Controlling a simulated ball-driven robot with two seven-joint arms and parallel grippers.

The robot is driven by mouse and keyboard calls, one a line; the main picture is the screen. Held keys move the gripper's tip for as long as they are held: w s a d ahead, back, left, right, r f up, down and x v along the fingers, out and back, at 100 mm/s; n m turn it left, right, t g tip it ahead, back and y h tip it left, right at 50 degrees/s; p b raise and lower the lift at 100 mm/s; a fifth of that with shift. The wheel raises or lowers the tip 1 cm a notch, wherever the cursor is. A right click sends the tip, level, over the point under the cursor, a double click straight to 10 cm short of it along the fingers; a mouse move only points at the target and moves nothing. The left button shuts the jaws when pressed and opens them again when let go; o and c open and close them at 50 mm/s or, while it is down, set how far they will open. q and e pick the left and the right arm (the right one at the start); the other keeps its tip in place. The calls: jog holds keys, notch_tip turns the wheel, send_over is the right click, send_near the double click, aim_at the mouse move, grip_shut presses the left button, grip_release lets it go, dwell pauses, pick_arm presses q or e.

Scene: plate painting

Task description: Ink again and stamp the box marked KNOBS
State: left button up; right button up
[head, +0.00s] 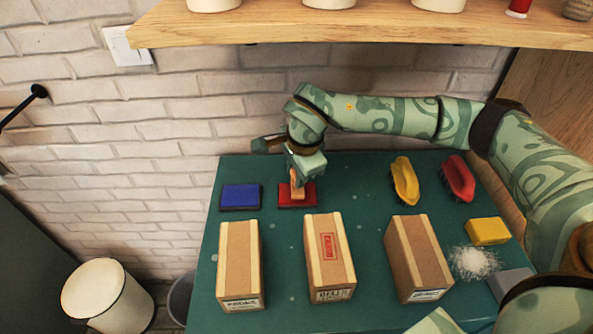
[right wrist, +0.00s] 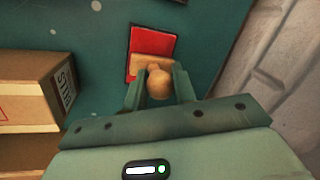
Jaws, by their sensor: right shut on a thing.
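My right gripper (head: 299,178) is shut on a wooden stamp (head: 297,189) and holds it upright at the red ink pad (head: 311,195). In the right wrist view the stamp's round knob (right wrist: 159,84) sits between the fingers (right wrist: 160,88), and its block overlaps the red pad (right wrist: 153,45); I cannot tell if they touch. Three cardboard boxes stand in a row: left (head: 240,260), middle (head: 330,250) and right (head: 418,255). The middle one has a red stamped mark on top and a label resembling BELLS. The other front labels are too small to read surely. My left gripper is out of view.
A blue ink pad (head: 240,196) lies left of the red one. A yellow brush (head: 404,181), a red brush (head: 458,178), a yellow block (head: 487,231) and white grains (head: 474,263) are at the right of the green table (head: 340,185). A wooden shelf (head: 350,25) hangs above.

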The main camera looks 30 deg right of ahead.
jog(key=shift+f, duration=0.45)
dwell(0.6)
jog(key=shift+s+f, duration=0.1)
jog(key=shift+f, duration=0.05)
dwell(1.3)
jog(key=p+v, duration=0.2)
jog(key=w+p+v, duration=0.1)
jog(key=p+v, duration=0.3)
jog(key=v, duration=0.1)
jog(key=shift+w+r, duration=0.3)
jog(key=shift+w, duration=0.1)
jog(key=shift+f, duration=0.1)
